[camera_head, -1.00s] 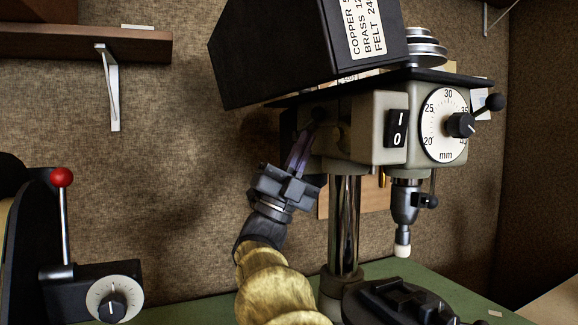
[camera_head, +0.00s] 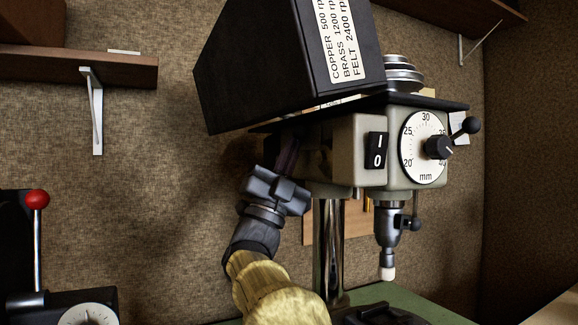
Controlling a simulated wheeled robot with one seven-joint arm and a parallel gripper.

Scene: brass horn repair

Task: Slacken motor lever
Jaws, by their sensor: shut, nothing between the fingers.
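A drill press with a grey-green head (camera_head: 352,150) stands on a steel column (camera_head: 329,245). Its black belt cover (camera_head: 270,75) is tilted open above the head and carries a speed label. My gripper (camera_head: 288,150) reaches up to the left side of the head, under the black top plate. Its fingers are shut with nothing between them. The fingertips are in shadow, and I cannot tell whether they touch anything. The motor lever cannot be made out; that side of the head is dark and partly behind my gripper.
The black rocker switch (camera_head: 376,150), depth dial (camera_head: 423,147) and chuck (camera_head: 388,228) are on the head's front. A red-knobbed lever (camera_head: 37,200) stands at the far left. A shelf (camera_head: 80,72) is on the wall. Open space lies left of my arm.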

